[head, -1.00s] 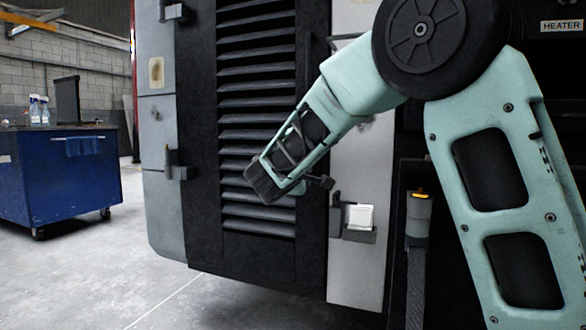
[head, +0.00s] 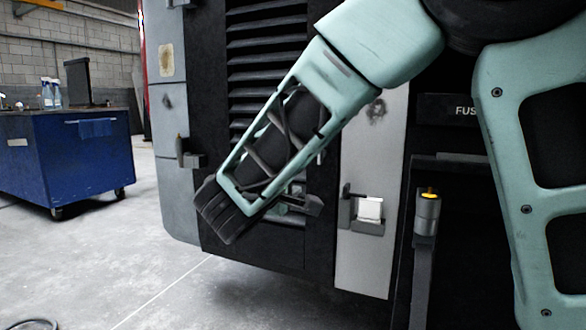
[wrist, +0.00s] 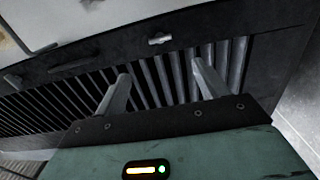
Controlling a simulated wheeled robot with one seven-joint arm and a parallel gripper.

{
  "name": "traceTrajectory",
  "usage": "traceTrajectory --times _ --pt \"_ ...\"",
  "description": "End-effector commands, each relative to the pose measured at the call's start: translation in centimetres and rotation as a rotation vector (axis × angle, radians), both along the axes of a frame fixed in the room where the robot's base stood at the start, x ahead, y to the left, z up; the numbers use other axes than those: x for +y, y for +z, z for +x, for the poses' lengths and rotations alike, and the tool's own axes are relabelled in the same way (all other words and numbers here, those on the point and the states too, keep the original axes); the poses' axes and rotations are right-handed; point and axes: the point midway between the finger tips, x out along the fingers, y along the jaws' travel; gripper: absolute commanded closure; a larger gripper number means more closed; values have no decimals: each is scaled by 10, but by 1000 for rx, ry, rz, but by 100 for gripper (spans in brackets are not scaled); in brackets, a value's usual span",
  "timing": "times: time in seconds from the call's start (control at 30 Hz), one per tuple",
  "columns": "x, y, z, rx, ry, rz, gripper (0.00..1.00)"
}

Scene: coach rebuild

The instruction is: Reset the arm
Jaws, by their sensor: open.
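My arm reaches across the head view from the upper right, in pale green. My gripper (wrist: 158,82) shows in the wrist view with its two fingers apart and nothing between them. Beyond the fingers is the black slatted grille (wrist: 60,103) of the coach. In the head view the same grille (head: 265,50) is partly hidden behind my forearm. The fingers are mostly hidden behind my wrist in the head view. I cannot tell how far they are from the grille.
A white block (head: 370,209) sits in a grey holder on the pale panel (head: 365,265). A dark post with an orange-topped cylinder (head: 428,212) stands right of it. A blue cart (head: 70,165) with bottles stands at left. The floor (head: 160,280) between is clear.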

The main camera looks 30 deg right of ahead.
Motion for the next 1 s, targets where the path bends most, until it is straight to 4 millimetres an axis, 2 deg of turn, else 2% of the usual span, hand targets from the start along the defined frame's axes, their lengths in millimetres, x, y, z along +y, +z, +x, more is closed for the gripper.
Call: traceTrajectory --times 0.43,0.57,0.67,0.77,0.9,1.0 --pt "-1 -1 0 6 -1 4 28" --pt "-4 -18 -17 115 -31 81 28" --pt "-4 -47 -47 281 -64 201 28" --pt "7 -79 -87 470 -83 357 28" --pt "35 -114 -147 698 -79 588 28" --pt "61 -129 -188 822 -60 755 28"
